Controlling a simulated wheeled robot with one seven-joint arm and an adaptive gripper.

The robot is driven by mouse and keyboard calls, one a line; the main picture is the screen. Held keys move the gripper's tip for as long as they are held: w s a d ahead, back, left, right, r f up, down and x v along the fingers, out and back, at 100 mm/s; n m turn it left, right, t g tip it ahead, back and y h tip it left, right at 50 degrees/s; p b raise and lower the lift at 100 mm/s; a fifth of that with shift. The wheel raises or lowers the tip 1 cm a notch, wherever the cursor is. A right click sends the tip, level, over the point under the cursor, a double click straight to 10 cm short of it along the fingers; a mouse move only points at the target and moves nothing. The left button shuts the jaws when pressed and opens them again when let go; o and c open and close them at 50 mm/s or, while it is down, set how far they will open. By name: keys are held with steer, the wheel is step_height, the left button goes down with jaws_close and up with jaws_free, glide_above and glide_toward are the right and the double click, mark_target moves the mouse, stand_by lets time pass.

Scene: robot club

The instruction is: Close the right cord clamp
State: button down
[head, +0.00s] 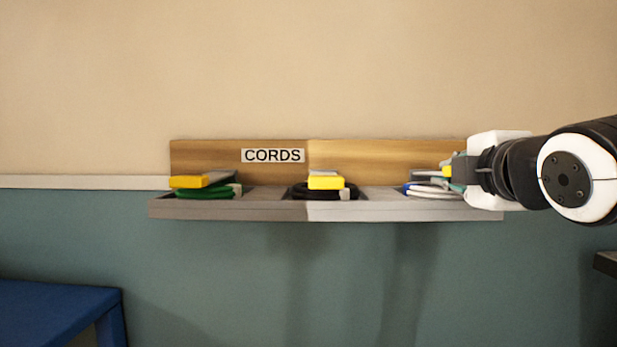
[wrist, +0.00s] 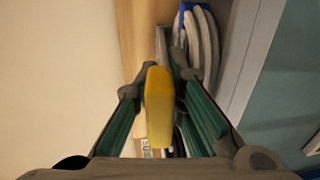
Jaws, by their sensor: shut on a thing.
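The right cord clamp is at the right end of the wall shelf, mostly hidden behind my gripper in the head view. A bit of its yellow handle (head: 446,171) shows there. In the wrist view the yellow handle (wrist: 159,95) stands between my two fingers. My gripper (head: 453,172) is shut on this handle; it also shows in the wrist view (wrist: 168,80). A coiled pale grey cord (head: 434,193) with a blue end lies at the clamp, seen also in the wrist view (wrist: 205,45). I cannot tell how far the clamp is open.
The shelf (head: 400,212) has a wooden back board with a CORDS label (head: 273,155). A middle clamp (head: 325,182) holds a black cord, and a left clamp (head: 190,182) sits over a green cord. A blue table (head: 55,305) stands at lower left.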

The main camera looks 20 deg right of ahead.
stand_by(0.3)
steer(key=c, duration=1.8)
jaws_free()
steer(key=shift+f, duration=0.15)
steer(key=shift+f, duration=0.1)
steer(key=shift+s, duration=0.15)
steer(key=shift+r+v, duration=0.15)
steer(key=shift+v, duration=1.85)
steer(key=shift+r+v, duration=0.15)
steer(key=shift+v, duration=1.8)
